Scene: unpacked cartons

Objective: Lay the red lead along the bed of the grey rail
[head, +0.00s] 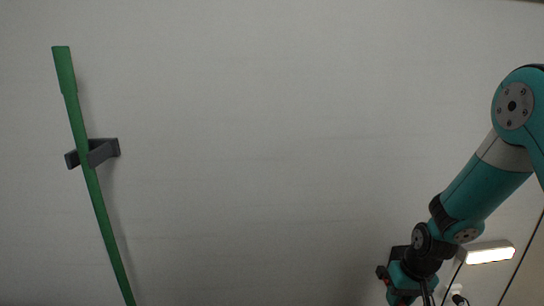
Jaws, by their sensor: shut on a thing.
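The red lead and the grey rail are not in the head view. The lower end of my teal and black arm reaches the bottom edge at the right. The fingers of my gripper are not in view there, so what they hold is hidden. A small red spot shows on the left side of my wrist; I cannot tell what it is.
A long green stick (103,217) leans in a dark bracket (105,149) on the pale wall (270,130) at the left. A lit lamp (489,253) is at the lower right behind my arm, with dark cords nearby. The wall between stick and arm is bare.

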